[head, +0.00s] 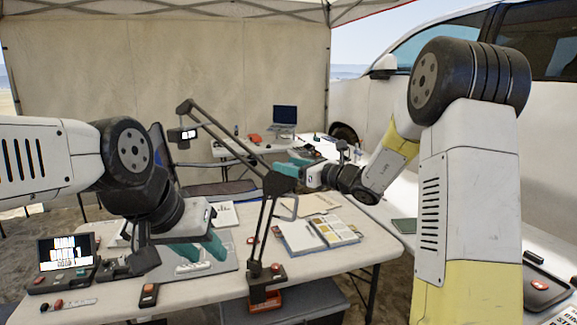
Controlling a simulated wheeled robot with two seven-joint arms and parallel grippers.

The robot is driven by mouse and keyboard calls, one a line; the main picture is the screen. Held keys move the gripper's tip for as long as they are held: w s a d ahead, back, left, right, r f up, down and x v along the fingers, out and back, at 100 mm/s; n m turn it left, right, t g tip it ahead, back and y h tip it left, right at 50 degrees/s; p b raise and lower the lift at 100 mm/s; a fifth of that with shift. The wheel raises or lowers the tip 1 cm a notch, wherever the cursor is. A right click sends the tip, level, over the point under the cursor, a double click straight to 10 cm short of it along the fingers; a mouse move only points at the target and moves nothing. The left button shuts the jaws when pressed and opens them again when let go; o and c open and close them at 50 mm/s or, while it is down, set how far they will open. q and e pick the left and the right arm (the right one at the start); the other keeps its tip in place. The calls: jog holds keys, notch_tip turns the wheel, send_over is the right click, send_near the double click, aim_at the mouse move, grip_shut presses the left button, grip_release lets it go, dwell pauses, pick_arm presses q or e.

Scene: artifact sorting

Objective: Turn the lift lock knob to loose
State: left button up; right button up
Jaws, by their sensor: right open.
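A black jointed stand arm (266,220) rises from a clamp at the table's front edge and reaches up to the left. A dark joint (277,184) sits at its bend. I cannot clearly make out which part is the lift lock knob. My right gripper (286,167) is open, with teal fingers pointing left at the height of this joint, close to it in the picture. Whether it touches is unclear.
An open book (322,232) lies right of the stand. A small screen (66,253) and a dark device (149,294) are at the table's left and front. A second table with a laptop (284,116) stands behind. A grey bin is under the front table.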

jog(key=shift+w+a, duration=0.1)
grip_shut()
